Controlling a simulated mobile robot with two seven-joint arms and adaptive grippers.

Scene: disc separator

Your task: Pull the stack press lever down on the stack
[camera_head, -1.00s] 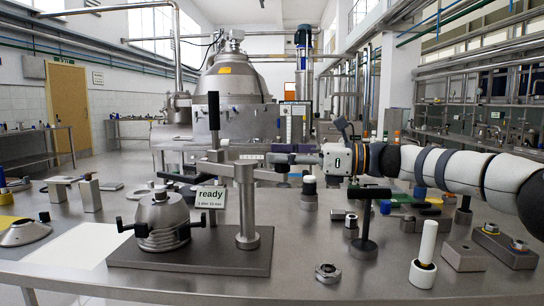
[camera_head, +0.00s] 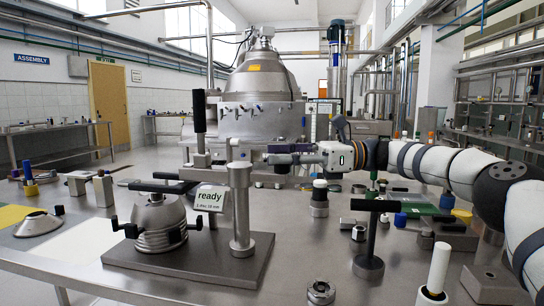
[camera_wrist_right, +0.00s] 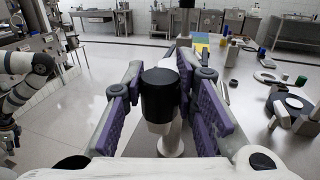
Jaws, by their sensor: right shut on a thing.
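The stack press stands on a dark base plate (camera_head: 215,262), with an upright metal post (camera_head: 240,215). An upright black handle (camera_head: 199,112) rises on a metal piece left of the post. The ribbed metal stack (camera_head: 158,226) is on the plate's left, with black bars above it. My right gripper (camera_head: 283,159) is beside the post's upper end, on its right. In the right wrist view, its purple pads flank a black cylinder (camera_wrist_right: 160,96) with a pale lower part. The gripper is shut on this cylinder; I cannot tell how it joins the press. My left gripper is not in view.
A "ready" sign (camera_head: 210,199) stands beside the stack. A black T-shaped tool (camera_head: 369,240), a white rod (camera_head: 437,266) and a metal nut (camera_head: 321,292) stand to the right. A flanged cone (camera_head: 40,223) lies at left. A large separator (camera_head: 260,90) is behind.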

